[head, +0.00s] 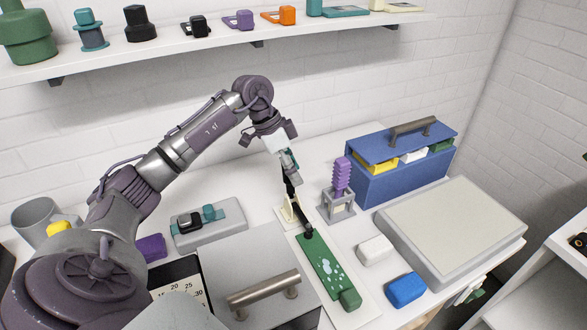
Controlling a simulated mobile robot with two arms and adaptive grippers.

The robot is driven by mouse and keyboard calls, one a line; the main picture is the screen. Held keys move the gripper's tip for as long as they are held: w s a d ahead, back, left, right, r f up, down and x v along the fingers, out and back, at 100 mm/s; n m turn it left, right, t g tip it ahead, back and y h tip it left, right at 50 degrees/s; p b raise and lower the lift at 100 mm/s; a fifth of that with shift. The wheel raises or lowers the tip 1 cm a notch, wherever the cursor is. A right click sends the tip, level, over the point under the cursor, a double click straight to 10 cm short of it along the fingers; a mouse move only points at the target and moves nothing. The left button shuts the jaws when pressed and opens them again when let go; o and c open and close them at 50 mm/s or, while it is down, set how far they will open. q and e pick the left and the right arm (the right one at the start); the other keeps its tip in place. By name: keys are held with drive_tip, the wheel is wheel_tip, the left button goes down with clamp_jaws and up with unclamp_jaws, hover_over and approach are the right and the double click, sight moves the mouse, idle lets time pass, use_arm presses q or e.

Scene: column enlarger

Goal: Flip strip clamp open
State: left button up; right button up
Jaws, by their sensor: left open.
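A cream board (345,305) lies on the white worktop, with a green strip (325,268) spotted with pale marks on it. A black lever-like part (302,220) stands at the strip's far end, beside a small cream upright bracket (285,213); it looks like the strip clamp. My left gripper (291,182) points down right at the upper end of this black part. Its jaws are open, and part of the black piece is hidden behind or between the fingers. I cannot tell whether they touch it. My right gripper is not in view.
A purple ridged post in a grey holder (338,207) stands close right of the gripper. A blue box (395,180) and a large grey tray (455,237) are farther right. White (375,250) and blue (405,290) blocks lie right of the board. A grey handled lid (235,262) borders its left.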

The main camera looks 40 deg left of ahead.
use_arm(q)
drive_tip(key=shift+f, duration=0.2)
drive_tip(key=c, duration=0.9)
clamp_jaws()
drive_tip(key=shift+r, duration=0.1)
